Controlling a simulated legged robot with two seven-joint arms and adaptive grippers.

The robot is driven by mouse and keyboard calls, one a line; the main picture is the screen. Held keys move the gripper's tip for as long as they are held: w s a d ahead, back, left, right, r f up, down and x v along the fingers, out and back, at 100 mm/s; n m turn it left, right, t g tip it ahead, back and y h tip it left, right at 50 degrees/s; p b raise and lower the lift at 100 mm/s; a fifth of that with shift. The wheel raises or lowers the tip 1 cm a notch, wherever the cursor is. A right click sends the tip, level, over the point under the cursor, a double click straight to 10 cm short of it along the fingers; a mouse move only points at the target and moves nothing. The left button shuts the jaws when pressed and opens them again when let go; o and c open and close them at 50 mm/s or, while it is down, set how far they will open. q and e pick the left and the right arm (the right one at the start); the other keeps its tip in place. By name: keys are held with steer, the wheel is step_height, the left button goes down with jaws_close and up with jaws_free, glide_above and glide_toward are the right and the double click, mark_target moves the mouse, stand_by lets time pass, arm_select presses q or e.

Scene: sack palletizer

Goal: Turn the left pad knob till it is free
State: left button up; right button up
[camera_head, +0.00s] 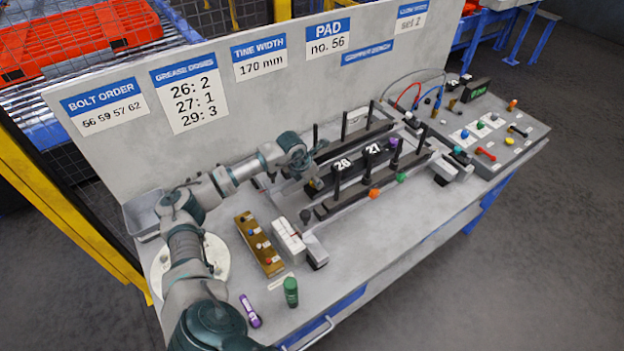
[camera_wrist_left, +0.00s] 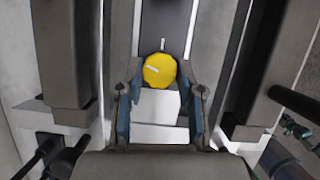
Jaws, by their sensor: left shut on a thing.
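A round yellow knob (camera_wrist_left: 159,71) with a pale mark on its face shows in the left wrist view. My left gripper (camera_wrist_left: 160,80) has a finger on each side of it and is shut on it. A white stepped block (camera_wrist_left: 157,133) lies below the knob between the fingers. In the head view my left gripper (camera_head: 306,164) is at the left end of the dark fixture (camera_head: 345,165), and it hides the knob there. My right gripper does not show.
Dark upright posts (camera_head: 344,123) stand close by on the fixture. In front are a brass bolt rack (camera_head: 258,245), a white block (camera_head: 289,240), a green bottle (camera_head: 290,291) and a purple tube (camera_head: 250,311). A grey bin (camera_head: 142,215) sits at the left.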

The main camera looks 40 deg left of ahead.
arm_select(q)
steer(key=n, duration=0.1)
steer(key=n+y, duration=0.1)
steer(key=shift+w+d+r+n, duration=0.15)
steer(key=shift+w+r+n, duration=0.05)
steer(key=shift+n, duration=0.2)
steer(key=n+y, duration=0.1)
steer(key=n, duration=0.2)
steer(key=shift+n+b, duration=0.3)
steer(key=shift+n+y, duration=0.3)
steer(key=shift+n, duration=0.4)
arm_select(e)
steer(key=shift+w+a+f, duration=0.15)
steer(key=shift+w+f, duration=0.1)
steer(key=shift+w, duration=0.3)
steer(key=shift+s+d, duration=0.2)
arm_select(q)
steer(key=o, duration=0.9)
steer(key=shift+o, duration=1.2)
steer(key=shift+w+f, duration=0.1)
steer(key=shift+f, duration=0.1)
